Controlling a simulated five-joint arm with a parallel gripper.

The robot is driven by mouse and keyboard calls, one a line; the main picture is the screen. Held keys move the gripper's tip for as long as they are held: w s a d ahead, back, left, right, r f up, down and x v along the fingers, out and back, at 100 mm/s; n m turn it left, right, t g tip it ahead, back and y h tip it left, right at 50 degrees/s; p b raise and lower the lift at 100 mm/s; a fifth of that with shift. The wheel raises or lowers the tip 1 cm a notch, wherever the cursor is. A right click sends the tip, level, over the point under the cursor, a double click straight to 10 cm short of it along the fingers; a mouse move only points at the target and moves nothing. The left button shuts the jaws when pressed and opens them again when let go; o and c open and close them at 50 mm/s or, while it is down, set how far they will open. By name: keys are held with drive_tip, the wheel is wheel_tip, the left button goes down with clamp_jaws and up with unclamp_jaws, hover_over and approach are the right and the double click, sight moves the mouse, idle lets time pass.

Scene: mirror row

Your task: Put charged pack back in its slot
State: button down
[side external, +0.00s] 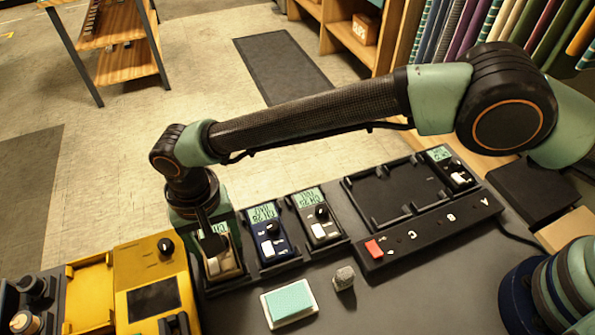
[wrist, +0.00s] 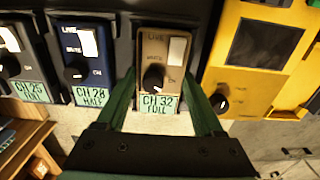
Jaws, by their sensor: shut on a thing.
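My gripper (side external: 210,243) is shut on the tan pack (side external: 226,264). In the wrist view my gripper (wrist: 160,82) has one finger along each side of that tan pack (wrist: 165,48), whose label reads CH 32 FULL. The tan pack is at the left end of a dark row, in line with a blue pack (side external: 268,234) and a dark grey pack (side external: 319,224). I cannot tell whether it is fully seated. The finger tips are partly hidden in the side view.
A yellow device (side external: 155,283) stands close to the left of the tan pack. A sponge pad (side external: 289,302) and small block (side external: 344,278) lie in front.

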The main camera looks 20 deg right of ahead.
drive_tip(key=shift+f, duration=0.2)
unclamp_jaws()
wheel_tip(320, 180, up, 12)
idle(0.5)
drive_tip(key=shift+r, duration=0.1)
drive_tip(key=w+d+r+t, duration=0.1)
drive_tip(key=w+d+r, duration=0.25)
drive_tip(key=d, duration=0.35)
drive_tip(key=w+d+r+y, duration=0.1)
drive_tip(key=w+d+r, duration=0.1)
drive_tip(key=d+r, duration=0.45)
drive_tip(key=w+d+r+t, duration=0.1)
drive_tip(key=w+d+r, duration=0.2)
drive_tip(key=d, duration=0.6)
drive_tip(key=s+d+t, duration=0.1)
drive_tip(key=s+d, duration=0.2)
drive_tip(key=d, duration=0.5)
drive_tip(key=s+d+f+t, duration=0.1)
drive_tip(key=s+d, duration=0.3)
drive_tip(key=d, duration=0.4)
drive_tip(key=s+d+f+t+h, duration=0.1)
drive_tip(key=s+d, duration=0.3)
drive_tip(key=d, duration=0.4)
drive_tip(key=shift+s+d+t, duration=0.2)
drive_tip(key=shift+d+t, duration=0.05)
drive_tip(key=shift+t, duration=0.05)
